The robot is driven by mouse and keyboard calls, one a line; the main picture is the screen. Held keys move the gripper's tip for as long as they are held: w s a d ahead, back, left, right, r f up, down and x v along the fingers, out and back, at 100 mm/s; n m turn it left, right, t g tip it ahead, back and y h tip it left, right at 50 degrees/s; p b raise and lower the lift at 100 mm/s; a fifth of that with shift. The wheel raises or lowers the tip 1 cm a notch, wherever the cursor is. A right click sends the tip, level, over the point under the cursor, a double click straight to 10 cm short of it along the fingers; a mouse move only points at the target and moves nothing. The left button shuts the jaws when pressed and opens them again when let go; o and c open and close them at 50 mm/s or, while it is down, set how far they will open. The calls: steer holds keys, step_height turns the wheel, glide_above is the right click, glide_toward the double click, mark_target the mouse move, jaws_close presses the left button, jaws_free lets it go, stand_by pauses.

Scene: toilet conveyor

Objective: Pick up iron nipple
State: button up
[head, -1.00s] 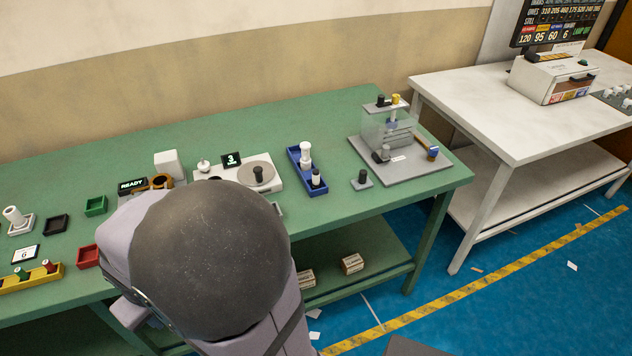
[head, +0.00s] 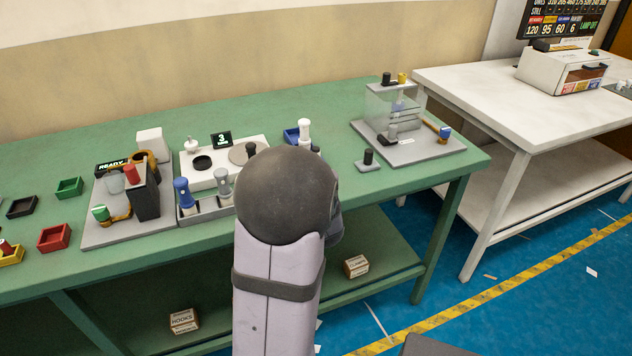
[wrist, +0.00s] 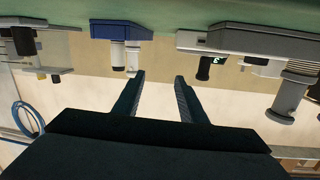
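No part is labelled as the iron nipple, and I cannot tell for certain which it is. Dark cylinders show in several places. One stands on a small grey plate (head: 379,164) right of my arm in the head view. Another dark cylinder (wrist: 205,68) stands on the white scale unit, at the right of the upside-down wrist view. The blue tray (wrist: 112,29) holds a white-and-dark part (wrist: 132,58) ahead of my left finger. My gripper (wrist: 160,76) is open, with nothing between its fingers. In the head view my arm hides the gripper and part of the scale.
On the green bench (head: 120,255), a grey station (head: 108,238) with a READY sign stands left, beside a tray with a blue part (head: 183,195) and a grey part (head: 222,187). A clear-walled fixture (head: 408,148) stands right. The bench between small plate and front right corner is clear.

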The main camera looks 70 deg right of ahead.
steer(key=s+f, duration=0.1)
steer(key=s, duration=0.1)
steer(key=s+d+h+b, duration=0.1)
steer(key=s, duration=0.1)
steer(key=s+d+f+g+h+b, duration=0.1)
steer(key=s, duration=0.1)
steer(key=shift+s+d+f+m, duration=0.1)
steer(key=shift+s+f+m, duration=0.05)
steer(key=shift+f+m, duration=0.2)
steer(key=shift+s+d, duration=0.1)
steer(key=shift+s, duration=0.2)
steer(key=shift+p+x, duration=0.5)
steer(key=shift+x, duration=3.2)
steer(key=shift+w+r, duration=0.15)
steer(key=shift+r, duration=0.05)
jaws_close()
